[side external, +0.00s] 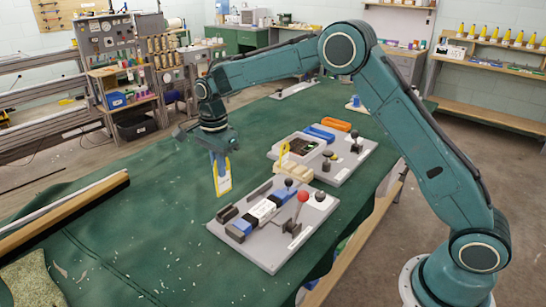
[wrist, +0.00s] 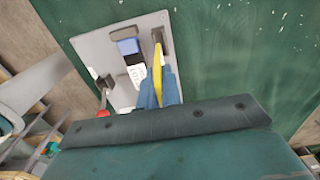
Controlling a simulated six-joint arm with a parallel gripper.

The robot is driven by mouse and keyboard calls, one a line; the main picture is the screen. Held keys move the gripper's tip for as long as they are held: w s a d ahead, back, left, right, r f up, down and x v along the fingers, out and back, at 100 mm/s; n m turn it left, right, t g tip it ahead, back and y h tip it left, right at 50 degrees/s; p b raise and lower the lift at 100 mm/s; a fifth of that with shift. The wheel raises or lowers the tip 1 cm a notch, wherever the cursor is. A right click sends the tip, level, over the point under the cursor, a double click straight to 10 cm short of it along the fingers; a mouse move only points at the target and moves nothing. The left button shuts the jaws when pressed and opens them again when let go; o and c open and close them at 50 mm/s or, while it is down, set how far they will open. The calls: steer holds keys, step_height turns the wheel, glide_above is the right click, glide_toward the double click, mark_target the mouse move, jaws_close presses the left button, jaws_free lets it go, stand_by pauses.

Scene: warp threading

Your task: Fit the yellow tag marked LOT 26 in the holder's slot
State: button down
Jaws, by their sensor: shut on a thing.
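My gripper (side external: 219,160) is shut on a yellow-edged tag (side external: 224,180) with a pale face. It hangs upright above the green cloth, behind and left of the front grey board (side external: 275,257). In the wrist view the tag (wrist: 157,78) shows edge-on between the blue fingers (wrist: 158,92), over one side of the board (wrist: 92,46). The board carries dark blocks, a blue block (side external: 240,227) with a white label, and a red-knobbed lever (side external: 303,197). I cannot tell which block is the slotted holder. The tag's lettering is too small to read.
A second grey board (side external: 345,168) behind carries a tray, black knobs and another yellow piece (side external: 284,153). Blue (side external: 320,132) and orange (side external: 337,124) bins stand at its back. A long rail (side external: 60,215) lies at left. Green cloth between the rail and front board is clear.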

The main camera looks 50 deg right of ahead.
mark_target(223, 194)
steer(key=shift+f, duration=2.45)
steer(key=shift+f, duration=2.1)
stand_by(1.6)
steer(key=c, duration=1.2)
jaws_free()
steer(key=shift+r, duration=0.1)
steer(key=shift+r, duration=3.4)
